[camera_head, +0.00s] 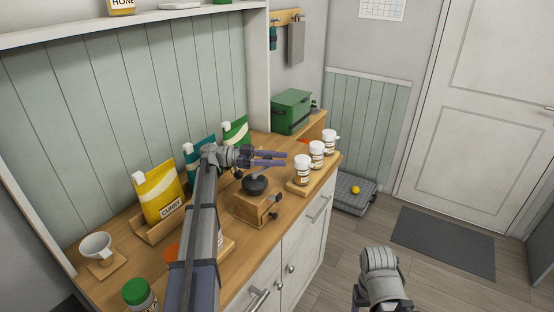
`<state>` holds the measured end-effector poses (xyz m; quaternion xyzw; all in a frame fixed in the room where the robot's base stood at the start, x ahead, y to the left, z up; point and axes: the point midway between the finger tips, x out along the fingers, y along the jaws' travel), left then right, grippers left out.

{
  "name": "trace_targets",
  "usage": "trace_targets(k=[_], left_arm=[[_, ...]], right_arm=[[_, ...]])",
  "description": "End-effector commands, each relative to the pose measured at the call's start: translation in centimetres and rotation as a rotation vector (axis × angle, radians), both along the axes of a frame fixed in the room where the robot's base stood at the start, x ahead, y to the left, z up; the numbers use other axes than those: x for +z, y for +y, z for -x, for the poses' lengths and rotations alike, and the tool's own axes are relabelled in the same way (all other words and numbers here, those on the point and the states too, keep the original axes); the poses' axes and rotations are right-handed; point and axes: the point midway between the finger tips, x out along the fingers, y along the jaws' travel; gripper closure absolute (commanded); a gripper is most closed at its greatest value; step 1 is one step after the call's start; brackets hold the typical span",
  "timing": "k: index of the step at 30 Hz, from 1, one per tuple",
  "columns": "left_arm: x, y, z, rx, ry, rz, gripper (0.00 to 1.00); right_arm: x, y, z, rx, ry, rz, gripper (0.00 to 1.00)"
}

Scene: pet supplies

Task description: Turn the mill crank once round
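The wooden mill (252,208) stands on the counter with a dark bowl-shaped top (255,184) and a small drawer knob on its front. My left gripper (272,158) is just above and behind the mill top in this view, its two purple fingers pointing right. A gap shows between the fingers, and I see nothing held there. The crank is not clear; a small dark knob (238,174) shows beside the mill top, partly under my gripper. Part of my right arm is at the lower right, and its fingertips are not clearly visible.
White-lidded jars (316,153) stand on a wooden board right of the mill. Bags, including a yellow curry bag (160,194), stand behind my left arm. A green box (291,111) is at the back.

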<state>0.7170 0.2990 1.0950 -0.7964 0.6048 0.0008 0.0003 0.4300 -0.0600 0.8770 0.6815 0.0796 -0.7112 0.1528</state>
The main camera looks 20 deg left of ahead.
Motion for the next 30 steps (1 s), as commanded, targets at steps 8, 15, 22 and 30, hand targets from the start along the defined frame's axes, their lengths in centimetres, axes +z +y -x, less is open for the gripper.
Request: trace_targets(k=[8,15,22,30], left_arm=[[0.0,0.0,0.0,0.0,0.0,0.001,0.34],[0.3,0.0,0.0,0.0,-0.001,0.002,0.34],[2.0,0.0,0.0,0.0,-0.001,0.002,0.34],[5.9,0.0,0.0,0.0,0.0,0.001,0.34]], right_arm=[[0.0,0.0,0.0,0.0,0.0,0.0,0.35],[0.3,0.0,0.0,0.0,0.0,0.0,0.35],[2.0,0.0,0.0,0.0,0.0,0.0,0.35],[5.9,0.0,0.0,0.0,0.0,0.0,0.35]])
